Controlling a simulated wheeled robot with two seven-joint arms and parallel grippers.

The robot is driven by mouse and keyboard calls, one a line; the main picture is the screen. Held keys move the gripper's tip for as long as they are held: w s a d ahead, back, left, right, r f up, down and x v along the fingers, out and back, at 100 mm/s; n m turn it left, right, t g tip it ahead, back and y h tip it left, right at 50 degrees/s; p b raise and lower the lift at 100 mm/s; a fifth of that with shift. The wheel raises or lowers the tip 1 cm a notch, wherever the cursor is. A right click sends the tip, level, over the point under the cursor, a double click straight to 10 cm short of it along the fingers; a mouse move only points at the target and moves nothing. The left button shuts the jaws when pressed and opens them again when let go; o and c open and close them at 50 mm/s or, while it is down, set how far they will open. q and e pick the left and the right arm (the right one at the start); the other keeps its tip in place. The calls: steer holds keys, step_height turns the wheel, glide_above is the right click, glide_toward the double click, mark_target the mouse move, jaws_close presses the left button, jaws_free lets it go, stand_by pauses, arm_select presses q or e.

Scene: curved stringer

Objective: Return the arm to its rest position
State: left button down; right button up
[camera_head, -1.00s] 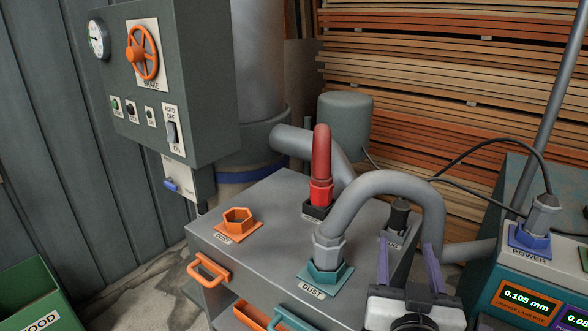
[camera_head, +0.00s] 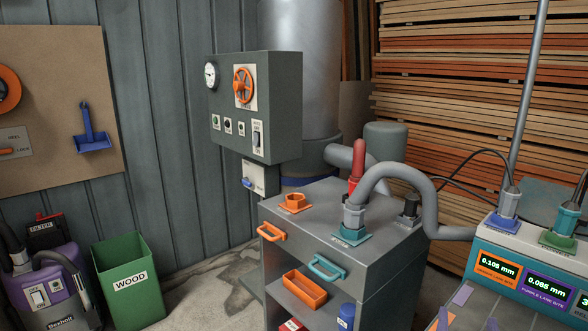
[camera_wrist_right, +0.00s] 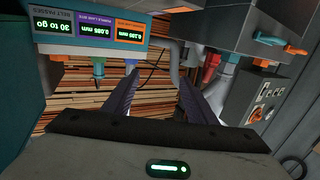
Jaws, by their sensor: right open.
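My right gripper (camera_head: 467,321) shows only as two purple fingertips at the bottom right edge of the head view, in front of the machine with the displays. In the right wrist view its two purple fingers (camera_wrist_right: 160,78) stand apart with nothing between them, so it is open and empty. The rest of my right arm is hidden below the head view. A grey hose (camera_head: 405,172) sits in the teal DUST port (camera_head: 350,236) on the grey cabinet (camera_head: 385,258), and the gripper is apart from it. My left gripper is not in view.
A machine with numeric displays (camera_head: 497,267) stands at the right, close to the gripper. A control box (camera_head: 280,110), a green WOOD bin (camera_head: 135,285) and a purple vacuum (camera_head: 50,285) stand further left. Floor between bin and cabinet is clear.

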steer(key=s+a+f+n+g+y, duration=0.2)
steer(key=s+a+f, duration=0.1)
steer(key=f, duration=0.5)
steer(key=s+a+f+n+g+y, duration=0.1)
steer(key=s+a+f+n+y, duration=0.1)
steer(key=f, duration=0.7)
steer(key=s+a+f+n+g+y, duration=0.2)
steer(key=s+a+f+y, duration=0.2)
steer(key=f, duration=0.5)
steer(key=shift+a+g, duration=0.3)
steer(key=shift+a, duration=0.5)
steer(key=s+f, duration=0.1)
steer(key=s, duration=0.1)
steer(key=s+a+f+g+y, duration=0.1)
steer(key=s+f, duration=0.1)
steer(key=s+a+f+y, duration=0.1)
steer(key=s+f, duration=0.1)
steer(key=shift+s+a+f+n+g, duration=0.2)
steer(key=shift+s+f+n+g, duration=0.05)
steer(key=shift+s+n+g, duration=0.15)
steer(key=shift+c, duration=0.3)
